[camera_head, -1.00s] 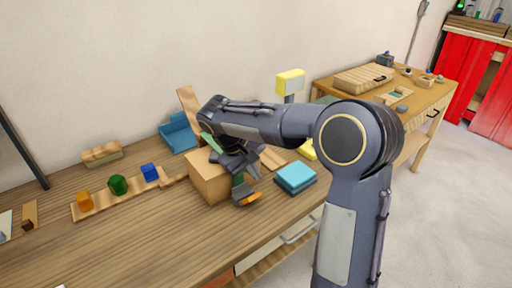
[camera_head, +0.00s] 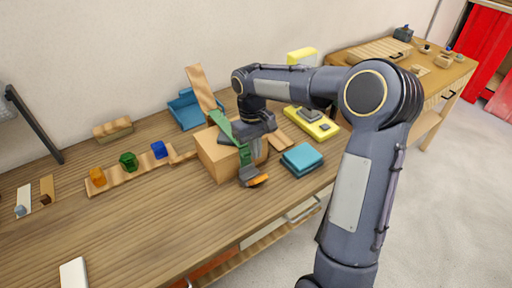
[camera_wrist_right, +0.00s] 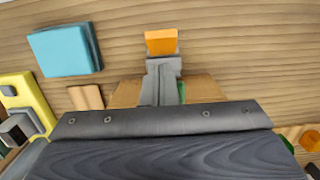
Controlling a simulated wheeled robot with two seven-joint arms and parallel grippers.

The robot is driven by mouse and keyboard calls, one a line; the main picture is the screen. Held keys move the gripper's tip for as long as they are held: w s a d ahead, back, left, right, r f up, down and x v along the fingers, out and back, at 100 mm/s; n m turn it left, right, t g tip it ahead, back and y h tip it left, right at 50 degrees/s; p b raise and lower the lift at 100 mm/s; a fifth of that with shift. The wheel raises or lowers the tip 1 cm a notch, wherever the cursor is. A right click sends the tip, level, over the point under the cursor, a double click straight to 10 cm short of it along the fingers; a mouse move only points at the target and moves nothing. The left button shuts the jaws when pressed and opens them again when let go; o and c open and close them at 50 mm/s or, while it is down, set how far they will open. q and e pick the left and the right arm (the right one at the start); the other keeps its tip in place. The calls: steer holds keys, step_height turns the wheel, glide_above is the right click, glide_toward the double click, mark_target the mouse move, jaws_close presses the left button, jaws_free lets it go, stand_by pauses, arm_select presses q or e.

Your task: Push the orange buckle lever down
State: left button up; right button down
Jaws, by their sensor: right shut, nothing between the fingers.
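The orange buckle lever (camera_head: 258,181) sits at the low end of a grey buckle (camera_head: 248,171) on a green strap (camera_head: 240,140). The strap runs over the front of a wooden box (camera_head: 213,158). In the right wrist view the orange lever (camera_wrist_right: 160,42) stands out from the grey buckle (camera_wrist_right: 163,70), away from my gripper body. My right gripper (camera_head: 264,130) is shut and empty, over the box and just behind the buckle. Its fingertips are hard to make out, and I cannot tell whether they touch the buckle. My left gripper is out of view.
A teal block (camera_head: 302,159) lies right of the box, with a yellow scale (camera_head: 313,122) behind it. A blue holder (camera_head: 187,110) stands behind the box. A wooden strip (camera_head: 130,172) with coloured pieces lies to the left.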

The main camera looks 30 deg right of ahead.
mark_target(262, 179)
steer(key=f, duration=0.7)
steer(key=shift+s+p, duration=0.35)
steer(key=shift+s, duration=0.05)
steer(key=s+f+t+b, duration=0.1)
steer(key=t+b, duration=0.1)
steer(key=b, duration=0.3)
steer(key=s+f+t+b, duration=0.1)
steer(key=s+t+b, duration=0.1)
steer(key=b, duration=0.3)
steer(key=s+f+t+b, duration=0.1)
steer(key=t+b, duration=0.2)
steer(key=b, duration=0.2)
steer(key=shift+s+d, duration=0.25)
steer(key=shift+s, duration=0.05)
steer(key=shift+r+y+p, duration=0.3)
steer(key=shift+r, duration=0.05)
steer(key=shift+w, duration=0.15)
steer(key=shift+w+a+r, duration=0.1)
steer(key=shift+w+r, duration=0.05)
steer(key=shift+w, duration=0.6)
